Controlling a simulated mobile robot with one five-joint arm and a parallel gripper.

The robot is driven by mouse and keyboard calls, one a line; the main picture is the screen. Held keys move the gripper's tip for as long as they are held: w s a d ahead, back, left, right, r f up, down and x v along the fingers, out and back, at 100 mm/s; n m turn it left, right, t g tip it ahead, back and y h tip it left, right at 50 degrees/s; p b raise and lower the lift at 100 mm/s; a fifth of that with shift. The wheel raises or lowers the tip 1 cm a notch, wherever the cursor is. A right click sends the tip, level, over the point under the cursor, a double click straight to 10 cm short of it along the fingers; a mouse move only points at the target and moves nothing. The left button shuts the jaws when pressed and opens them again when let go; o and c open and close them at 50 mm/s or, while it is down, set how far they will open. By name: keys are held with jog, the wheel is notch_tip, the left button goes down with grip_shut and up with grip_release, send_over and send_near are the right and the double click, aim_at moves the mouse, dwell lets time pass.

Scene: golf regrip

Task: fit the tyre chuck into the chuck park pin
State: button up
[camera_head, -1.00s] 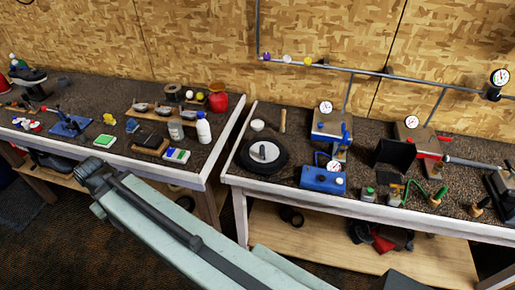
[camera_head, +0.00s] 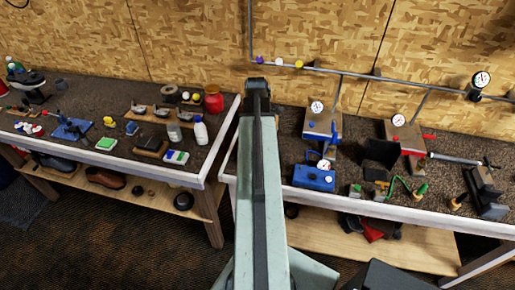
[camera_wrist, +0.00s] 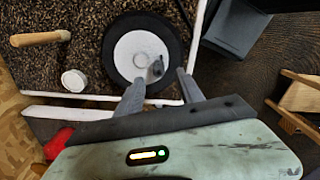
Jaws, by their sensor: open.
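My gripper (camera_wrist: 160,77) is open in the wrist view, its two grey fingers apart, with nothing between them that I can see as held. Beyond the fingertips is a small grey upright fitting (camera_wrist: 157,68) on the white hub of a black tyre (camera_wrist: 117,62). It may be the tyre chuck or part of the wheel; I cannot tell which. I cannot pick out the chuck park pin for certain. In the head view my raised arm hides the tyre and the gripper's fingers.
In the wrist view a wooden-handled tool (camera_wrist: 40,38) and a white round pot (camera_wrist: 74,80) lie beside the tyre. In the head view a blue gauge box (camera_head: 313,178), a green hose (camera_head: 402,187) and a dark upright panel (camera_head: 381,154) stand on the right bench.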

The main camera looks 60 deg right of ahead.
jog(key=shift+s+d, duration=0.2)
jog(key=f+b, duration=0.8)
jog(key=shift+w+a+f, duration=0.1)
jog(key=shift+w, duration=0.15)
jog(key=shift+r, duration=0.2)
grip_shut()
